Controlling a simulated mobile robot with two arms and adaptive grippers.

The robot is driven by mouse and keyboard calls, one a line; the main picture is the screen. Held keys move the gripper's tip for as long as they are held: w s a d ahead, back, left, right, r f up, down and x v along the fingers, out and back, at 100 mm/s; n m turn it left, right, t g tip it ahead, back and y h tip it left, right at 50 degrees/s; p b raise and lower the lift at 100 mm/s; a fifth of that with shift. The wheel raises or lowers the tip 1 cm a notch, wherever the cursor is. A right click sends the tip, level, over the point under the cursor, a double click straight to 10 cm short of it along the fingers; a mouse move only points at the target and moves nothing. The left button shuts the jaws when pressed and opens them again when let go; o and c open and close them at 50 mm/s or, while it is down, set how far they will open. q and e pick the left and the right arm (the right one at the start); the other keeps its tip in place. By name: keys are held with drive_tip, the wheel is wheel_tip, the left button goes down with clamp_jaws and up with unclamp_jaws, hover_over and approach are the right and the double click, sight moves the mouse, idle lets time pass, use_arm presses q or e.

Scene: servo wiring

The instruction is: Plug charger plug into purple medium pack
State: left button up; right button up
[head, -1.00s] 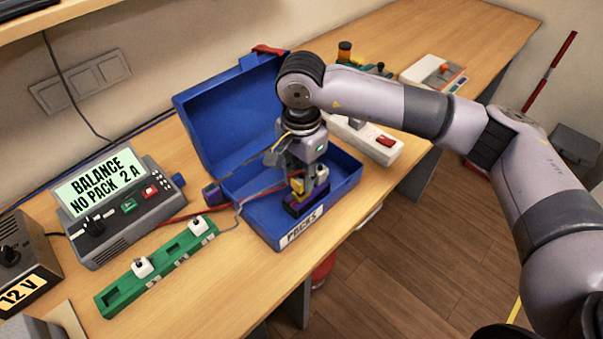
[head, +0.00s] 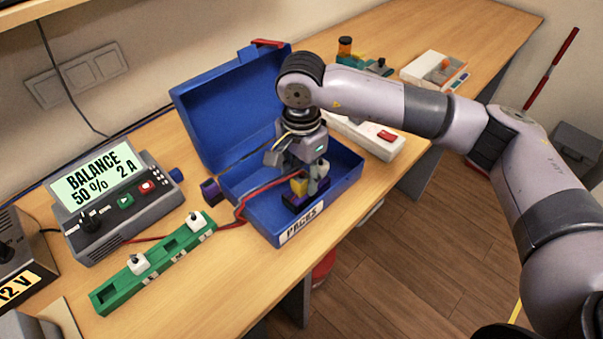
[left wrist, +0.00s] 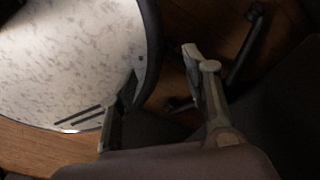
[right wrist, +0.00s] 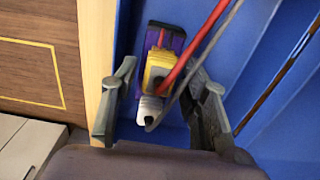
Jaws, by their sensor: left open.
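The purple pack (right wrist: 172,40) stands in the blue pack box; in the head view its dark base (head: 294,206) shows low inside. A yellow plug (right wrist: 158,70) with a red cable sits on top of it, seemingly seated. A white connector (right wrist: 150,108) with a grey cable is beside the yellow plug. My right gripper (right wrist: 165,85) is open, its fingers either side of the plugs with gaps; in the head view it (head: 308,178) is over the pack. The charger (head: 118,205) reads "BALANCE 50% 2 A". My left gripper (left wrist: 160,70) is open and empty.
The blue box (head: 335,196) has its lid raised behind. A green strip (head: 155,268) with white connectors lies in front of the charger. A small purple block (head: 211,191) is left of the box. A white power strip (head: 375,138) stands behind. A round marbled top (left wrist: 70,60) is near my left gripper.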

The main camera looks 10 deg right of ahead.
sight(302, 177)
drive_tip(key=shift+o, duration=0.4)
wheel_tip(302, 177, up, 12)
idle(0.4)
idle(0.4)
